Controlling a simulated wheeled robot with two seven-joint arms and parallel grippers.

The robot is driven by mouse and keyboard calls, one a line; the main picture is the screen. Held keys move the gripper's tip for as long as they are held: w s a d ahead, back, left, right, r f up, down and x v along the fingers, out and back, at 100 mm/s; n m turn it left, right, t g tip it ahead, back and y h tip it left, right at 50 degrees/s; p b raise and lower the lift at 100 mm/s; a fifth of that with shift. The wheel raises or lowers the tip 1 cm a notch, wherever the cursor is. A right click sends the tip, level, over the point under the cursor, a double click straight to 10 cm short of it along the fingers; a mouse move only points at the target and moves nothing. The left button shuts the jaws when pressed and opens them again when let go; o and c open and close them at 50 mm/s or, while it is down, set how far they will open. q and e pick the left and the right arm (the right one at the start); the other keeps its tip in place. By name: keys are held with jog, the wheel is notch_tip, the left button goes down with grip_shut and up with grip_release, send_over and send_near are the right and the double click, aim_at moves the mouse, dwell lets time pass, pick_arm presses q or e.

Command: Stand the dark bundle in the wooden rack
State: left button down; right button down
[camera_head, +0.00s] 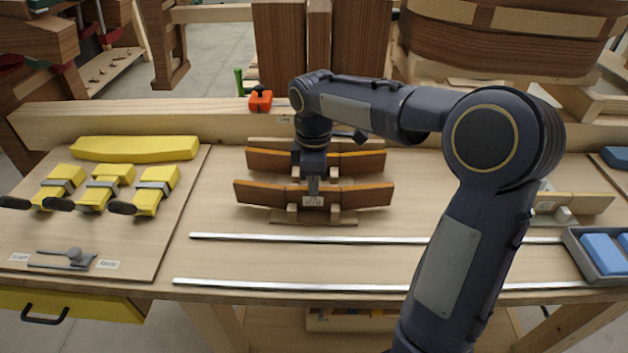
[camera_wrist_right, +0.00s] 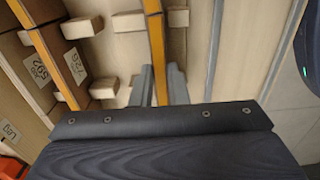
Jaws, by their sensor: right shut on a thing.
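My right gripper (camera_head: 313,185) reaches down from above onto the front one of two brown, slightly curved slat bundles. This front bundle (camera_head: 360,195) stands on edge between small blocks of the wooden rack (camera_head: 335,219) in the head view. The right wrist view shows its orange edge (camera_wrist_right: 154,40) running between my right gripper's grey fingers (camera_wrist_right: 160,88), which are shut on it. Whether its lower edge is fully seated is hidden. A second bundle (camera_head: 355,163) stands behind it, parallel and apart. My left gripper is out of view.
Two metal rails (camera_head: 270,238) run across the bench in front of the rack. Yellow clamps (camera_head: 103,187) lie on a board at the left. A grey tray with blue blocks (camera_head: 605,252) is at the right. An orange clamp (camera_head: 260,101) sits at the back beam.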

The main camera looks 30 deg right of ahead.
jog(key=shift+f, duration=0.2)
jog(key=c, duration=1.3)
grip_release()
jog(key=shift+c, duration=0.2)
notch_tip(320, 180, up, 7)
jog(key=shift+f, duration=0.2)
jog(key=shift+r, duration=0.55)
jog(key=shift+s, duration=0.15)
jog(key=s+a+f+m+t+y, duration=0.2)
jog(key=s+m, duration=0.4)
jog(key=s, duration=0.5)
jog(key=s+a+f+m+t+y, duration=0.1)
jog(key=s+a+f+m+t, duration=0.2)
jog(key=s, duration=0.8)
notch_tip(320, 180, down, 3)
jog(key=a+m, duration=0.2)
jog(key=m, duration=0.2)
jog(key=shift+a+f+t+y, duration=0.2)
jog(key=shift+t+y, duration=0.1)
jog(key=shift+y, duration=0.1)
